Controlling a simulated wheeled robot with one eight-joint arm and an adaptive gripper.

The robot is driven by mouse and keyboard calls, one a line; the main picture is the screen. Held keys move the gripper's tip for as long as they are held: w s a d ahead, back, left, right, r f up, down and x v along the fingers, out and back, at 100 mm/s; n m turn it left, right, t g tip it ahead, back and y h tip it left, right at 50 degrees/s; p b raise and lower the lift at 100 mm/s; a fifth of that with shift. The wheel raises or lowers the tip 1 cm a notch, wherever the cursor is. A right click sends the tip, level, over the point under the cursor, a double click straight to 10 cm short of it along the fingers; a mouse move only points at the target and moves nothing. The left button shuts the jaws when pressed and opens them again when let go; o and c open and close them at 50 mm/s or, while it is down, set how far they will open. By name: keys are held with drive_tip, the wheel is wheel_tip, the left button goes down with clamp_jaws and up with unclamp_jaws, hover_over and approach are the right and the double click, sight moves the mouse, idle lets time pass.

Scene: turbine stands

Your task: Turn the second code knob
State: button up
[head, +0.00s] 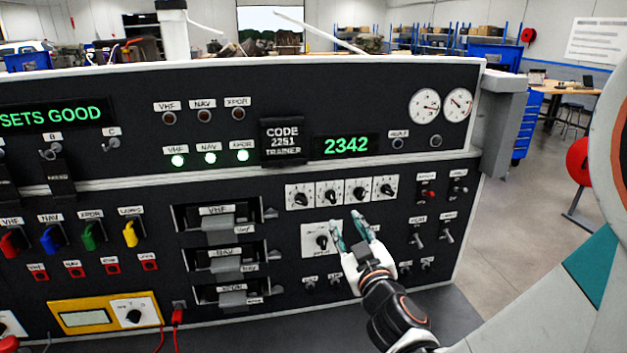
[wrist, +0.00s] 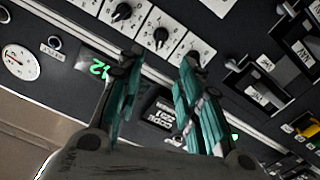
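Several code knobs sit in a row of white plates on the black panel. The second code knob (head: 331,197) is second from the left in the head view. In the upside-down wrist view, the second knob appears to be the one (wrist: 160,37) just beyond and between the fingertips. My gripper (head: 347,226) is open and empty, its teal fingers apart, below the row in the head view. In the wrist view, my gripper (wrist: 160,62) touches no knob that I can see. The green code display (head: 346,146) reads 2342.
A larger knob (head: 321,240) on a white plate is beside my fingers. Toggle switches (head: 418,240) stick out at the right. Slotted radio units (head: 219,218) protrude at the left of the knobs. A ledge (head: 300,165) runs above the row.

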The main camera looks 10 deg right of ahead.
sight(332, 197)
drive_tip(key=w+b, duration=0.1)
drive_tip(key=w, duration=1.2)
drive_tip(key=shift+w, duration=0.3)
clamp_jaws()
